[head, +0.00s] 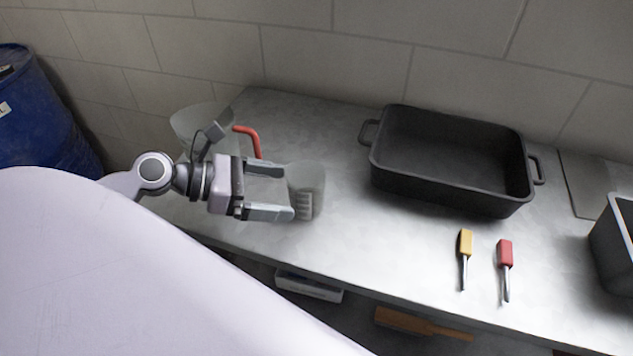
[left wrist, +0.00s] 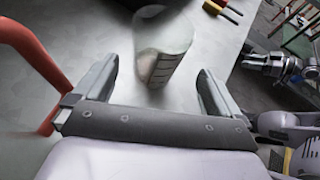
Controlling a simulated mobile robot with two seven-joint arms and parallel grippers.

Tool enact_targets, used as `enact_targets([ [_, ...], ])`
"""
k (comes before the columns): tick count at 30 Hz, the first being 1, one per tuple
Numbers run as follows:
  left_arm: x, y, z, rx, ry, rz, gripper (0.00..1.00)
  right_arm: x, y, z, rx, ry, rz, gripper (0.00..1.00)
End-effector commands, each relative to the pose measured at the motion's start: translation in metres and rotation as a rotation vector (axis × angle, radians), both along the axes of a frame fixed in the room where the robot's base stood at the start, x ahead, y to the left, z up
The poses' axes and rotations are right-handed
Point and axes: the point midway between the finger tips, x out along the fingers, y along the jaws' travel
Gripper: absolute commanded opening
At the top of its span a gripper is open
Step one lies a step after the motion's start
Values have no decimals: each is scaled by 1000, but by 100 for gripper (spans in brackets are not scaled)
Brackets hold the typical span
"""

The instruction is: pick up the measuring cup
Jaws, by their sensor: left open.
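The measuring cup (head: 309,183) is a clear, see-through cup with marked lines on its side, and it stands on the metal table. It also shows in the left wrist view (left wrist: 164,48), ahead of the jaws and roughly between their fingertips. My left gripper (head: 276,190) is open, with its two fingers pointing right at the cup. In the left wrist view the open left gripper (left wrist: 157,82) has bare space between its fingers near the palm. I cannot tell whether a finger touches the cup. My right gripper is not in the head view.
A red curved handle (head: 250,138) rises just behind my left gripper, near a clear container (head: 188,122). A black roasting pan (head: 450,190) stands to the right. The table (head: 350,235) is clear between.

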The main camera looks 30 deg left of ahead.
Motion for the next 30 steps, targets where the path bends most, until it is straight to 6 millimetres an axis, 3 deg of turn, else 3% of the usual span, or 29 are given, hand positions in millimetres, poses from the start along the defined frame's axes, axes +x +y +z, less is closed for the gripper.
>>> enact_targets([
  [21, 43, -37, -17, -1, -3, 2, 98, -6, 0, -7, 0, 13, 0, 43],
  [30, 49, -44, -22, 2, -1, 0, 98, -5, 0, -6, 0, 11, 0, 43],
])
